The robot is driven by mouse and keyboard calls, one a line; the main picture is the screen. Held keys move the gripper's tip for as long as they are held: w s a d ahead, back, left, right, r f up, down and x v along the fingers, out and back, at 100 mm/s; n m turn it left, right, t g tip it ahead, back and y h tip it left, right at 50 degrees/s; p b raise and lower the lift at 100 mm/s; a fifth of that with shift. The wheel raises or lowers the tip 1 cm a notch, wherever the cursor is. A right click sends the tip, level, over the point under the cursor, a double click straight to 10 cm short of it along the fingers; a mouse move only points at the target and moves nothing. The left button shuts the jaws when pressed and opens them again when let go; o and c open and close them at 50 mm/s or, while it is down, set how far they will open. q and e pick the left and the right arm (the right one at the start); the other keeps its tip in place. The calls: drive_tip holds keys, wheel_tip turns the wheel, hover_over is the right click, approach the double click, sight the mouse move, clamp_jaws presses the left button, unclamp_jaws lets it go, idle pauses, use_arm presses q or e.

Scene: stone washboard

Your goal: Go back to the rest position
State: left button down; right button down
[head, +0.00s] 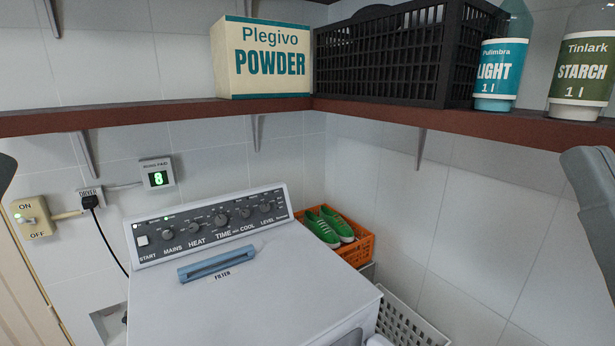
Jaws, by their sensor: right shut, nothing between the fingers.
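The task names no object. My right gripper (592,185) shows only in part at the right edge of the head view, as a grey shape in front of the tiled wall. It is shut with nothing in it and touches nothing that I can see. A small dark grey piece at the left edge looks like part of my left gripper (5,172). Its fingers are cut off by the frame, so its opening cannot be told.
A white dryer (290,295) with a blue filter handle (217,263) stands below. A brown shelf (170,117) holds a powder box (262,58), a black crate (390,55) and bottles. Green shoes sit in an orange crate (357,250). A switch (34,217) and plug are on the left wall.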

wheel_tip(320, 180, up, 33)
drive_tip(key=p, duration=3)
drive_tip(key=shift+w+r, duration=0.1)
wheel_tip(320, 180, down, 61)
drive_tip(key=b, duration=6)
drive_tip(key=shift+r, duration=0.2)
